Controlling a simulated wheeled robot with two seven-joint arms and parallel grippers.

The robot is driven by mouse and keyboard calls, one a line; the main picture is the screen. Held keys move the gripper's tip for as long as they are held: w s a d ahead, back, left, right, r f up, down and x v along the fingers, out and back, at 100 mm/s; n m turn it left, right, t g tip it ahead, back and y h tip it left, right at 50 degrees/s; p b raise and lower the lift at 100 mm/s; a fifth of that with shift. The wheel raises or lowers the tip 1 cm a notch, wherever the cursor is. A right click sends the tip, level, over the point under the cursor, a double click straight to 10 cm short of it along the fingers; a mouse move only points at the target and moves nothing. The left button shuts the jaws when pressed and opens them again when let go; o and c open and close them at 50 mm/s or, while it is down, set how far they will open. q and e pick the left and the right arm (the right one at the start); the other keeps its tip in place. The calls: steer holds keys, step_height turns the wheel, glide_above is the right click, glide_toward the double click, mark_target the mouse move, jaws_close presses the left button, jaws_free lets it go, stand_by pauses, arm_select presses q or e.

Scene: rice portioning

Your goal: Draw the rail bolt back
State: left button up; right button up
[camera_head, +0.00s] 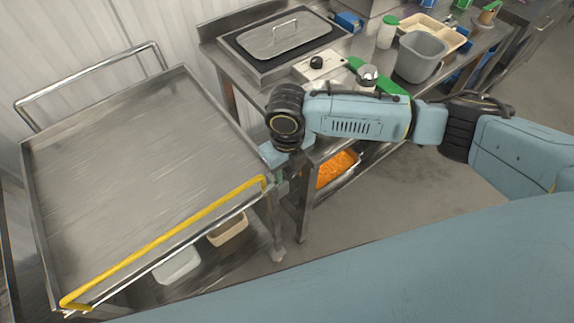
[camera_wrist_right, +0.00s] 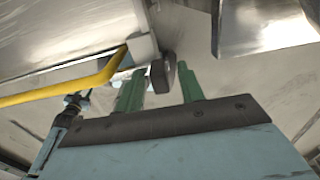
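The yellow rail (camera_head: 165,239) runs along the near edge of the steel cart (camera_head: 140,150) in the head view. It also shows at the left in the right wrist view (camera_wrist_right: 60,92). A dark knob (camera_wrist_right: 158,76), which looks like the rail bolt, sits near the rail's end in the wrist view. My right gripper (camera_head: 272,155) is at the cart's right corner, pointing down. In the wrist view its green fingers (camera_wrist_right: 160,68) are apart, one on each side of the knob. I cannot tell whether they touch it. My left gripper is not in view.
A steel counter (camera_head: 228,62) stands close to the right of the cart, with a lidded tray, a grey bin (camera_head: 420,57) and several containers. An orange-filled pan (camera_head: 336,168) is on its lower shelf. Two tubs sit under the cart. The cart top is bare.

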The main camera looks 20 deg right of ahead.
jaws_close()
steer(key=d, duration=0.1)
steer(key=w+d+p, duration=0.1)
steer(key=d, duration=0.1)
steer(key=shift+w+d, duration=0.1)
steer(key=shift+d, duration=0.05)
jaws_free()
stand_by(0.3)
steer(key=shift+r, duration=0.1)
step_height(320, 180, up, 13)
steer(key=shift+r, duration=0.15)
